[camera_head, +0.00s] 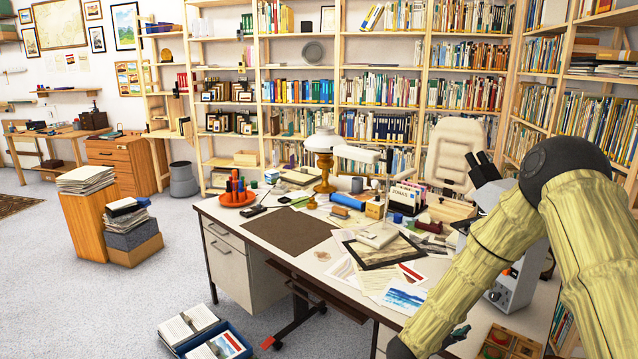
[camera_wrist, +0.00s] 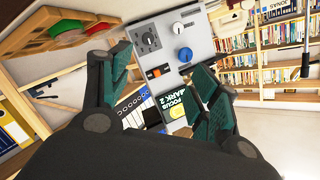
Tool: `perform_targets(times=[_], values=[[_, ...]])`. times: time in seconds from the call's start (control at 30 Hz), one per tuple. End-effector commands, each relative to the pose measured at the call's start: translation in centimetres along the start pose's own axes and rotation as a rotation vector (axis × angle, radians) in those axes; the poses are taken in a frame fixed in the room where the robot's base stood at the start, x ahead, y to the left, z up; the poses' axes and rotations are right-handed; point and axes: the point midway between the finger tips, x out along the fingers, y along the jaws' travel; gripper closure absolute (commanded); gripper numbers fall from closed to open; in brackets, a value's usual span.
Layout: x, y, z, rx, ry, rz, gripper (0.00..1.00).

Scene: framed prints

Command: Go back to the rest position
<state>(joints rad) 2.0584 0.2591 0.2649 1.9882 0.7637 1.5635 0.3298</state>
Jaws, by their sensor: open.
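My gripper (camera_wrist: 162,88) shows in the wrist view with its dark green ridged fingers spread apart. Nothing is held between them. Beyond the fingers is a grey housing with knobs (camera_wrist: 190,50) and an orange switch. Its distance from the fingertips cannot be told. In the head view my arm comes in from the right, bends at a dark joint and reaches down over the desk's right side.
The desk (camera_head: 225,218) holds a microscope (camera_head: 515,285) close to my arm, a lamp (camera_head: 323,150), papers and prints. A wooden tray with coloured pads (camera_head: 510,343) lies at the desk's right front; it also shows in the wrist view (camera_wrist: 95,22). Bookshelves stand behind.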

Motion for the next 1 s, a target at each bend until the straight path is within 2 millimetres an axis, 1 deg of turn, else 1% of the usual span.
perform_targets(times=[0.03, 0.07, 0.1, 0.17, 0.2, 0.27, 0.3, 0.37, 0.4, 0.47, 0.5, 0.57, 0.6, 0.67, 0.73, 0.77, 0.8, 0.9, 1.0], values=[[-0.7, 1.5, 1.7, -0.048, -0.054, -0.01, 0.38], [-1.2, 2.4, 2.8, -0.081, -0.092, -0.018, 0.38], [-2.0, 3.7, 4.2, -0.128, -0.146, -0.028, 0.38], [-3.3, 5.9, 6.4, -0.203, -0.234, -0.043, 0.38], [-4.4, 7.5, 7.8, -0.254, -0.294, -0.053, 0.38], [-6.0, 9.8, 9.7, -0.33, -0.382, -0.066, 0.38], [-7.2, 11.5, 10.9, -0.379, -0.441, -0.073, 0.38], [-9.0, 14.0, 12.4, -0.453, -0.527, -0.083, 0.38], [-10.3, 15.8, 13.3, -0.501, -0.585, -0.089, 0.38], [-12.3, 18.3, 14.3, -0.572, -0.669, -0.097, 0.38], [-13.7, 20.1, 14.9, -0.619, -0.726, -0.1, 0.38], [-15.9, 22.7, 15.7, -0.689, -0.812, -0.108, 0.38], [-17.3, 24.5, 16.0, -0.735, -0.868, -0.11, 0.38], [-19.6, 27.1, 16.2, -0.802, -0.953, -0.115, 0.38], [-22.3, 30.2, 16.2, -0.88, -1.051, -0.118, 0.38], [-23.4, 31.5, 16.0, -0.912, -1.093, -0.119, 0.38], [-24.9, 33.1, 15.8, -0.954, -1.15, -0.12, 0.38], [-28.4, 36.8, 14.8, -1.049, -1.277, -0.123, 0.38], [-31.2, 39.6, 13.6, -1.122, -1.38, -0.125, 0.38]])
